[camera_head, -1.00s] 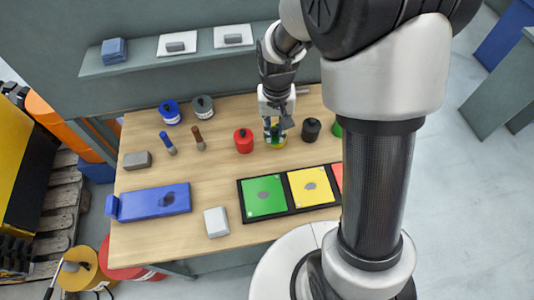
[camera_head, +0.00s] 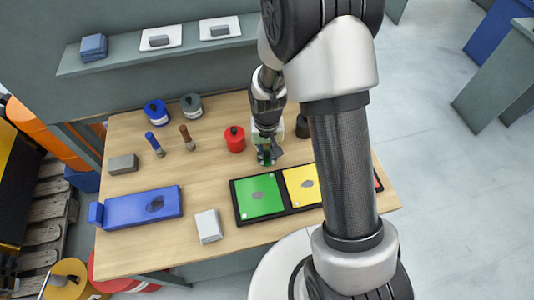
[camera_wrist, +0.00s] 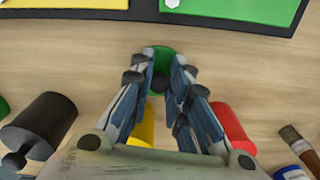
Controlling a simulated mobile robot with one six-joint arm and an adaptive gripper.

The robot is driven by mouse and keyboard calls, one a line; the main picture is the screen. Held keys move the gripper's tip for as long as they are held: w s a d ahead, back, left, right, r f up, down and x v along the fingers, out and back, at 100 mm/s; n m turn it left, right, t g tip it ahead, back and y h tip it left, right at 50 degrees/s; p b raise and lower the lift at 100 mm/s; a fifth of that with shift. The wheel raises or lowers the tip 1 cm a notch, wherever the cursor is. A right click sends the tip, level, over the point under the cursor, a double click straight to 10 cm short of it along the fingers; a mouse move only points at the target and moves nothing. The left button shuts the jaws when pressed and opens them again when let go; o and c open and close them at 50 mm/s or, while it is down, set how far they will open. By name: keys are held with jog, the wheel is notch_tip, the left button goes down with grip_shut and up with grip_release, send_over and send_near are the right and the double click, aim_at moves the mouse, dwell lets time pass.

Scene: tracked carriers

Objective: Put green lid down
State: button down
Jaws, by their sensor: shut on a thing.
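My gripper (camera_wrist: 160,72) is shut on the green lid (camera_wrist: 159,52), with the lid's dark knob between the fingers. In the head view my gripper (camera_head: 267,152) is over the wooden table, between the red pot and the tray of coloured panels. The lid appears to be above the bare wood; its exact height is unclear. A yellow pot (camera_wrist: 142,129) shows behind the fingers in the wrist view, partly hidden by them. In the head view it is mostly hidden by my gripper.
The red pot (camera_head: 235,141) and black pot (camera_head: 302,128) stand either side of my gripper. The black tray holds a green panel (camera_head: 259,196) and yellow panel (camera_head: 303,184). Brushes, a blue box (camera_head: 143,206) and a white block (camera_head: 208,226) lie to the left.

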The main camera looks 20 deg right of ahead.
jog(key=c, duration=2)
grip_release()
jog(key=shift+f, duration=0.15)
jog(key=o, duration=0.5)
jog(key=shift+c, duration=0.2)
